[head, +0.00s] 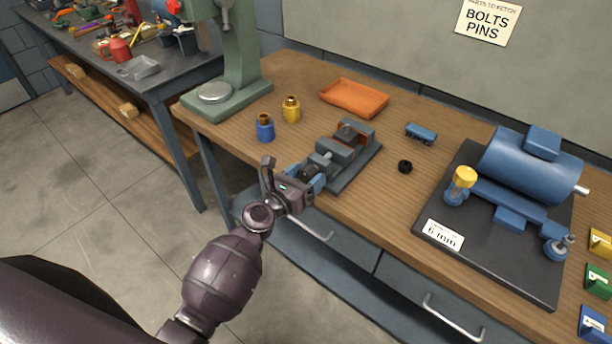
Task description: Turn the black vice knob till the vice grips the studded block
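The grey vice (361,156) stands on the wooden bench near its front edge. A dark block (347,134) sits at its jaws; its studs and any gap to the jaws are too small to make out. The black vice knob (308,171) is at the near left end of the vice, partly hidden by my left gripper (314,178). The gripper's blue-tipped fingers are at the knob, but whether they are closed on it cannot be told. My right gripper is out of view.
A blue motor (530,165) on a dark plate fills the right side.

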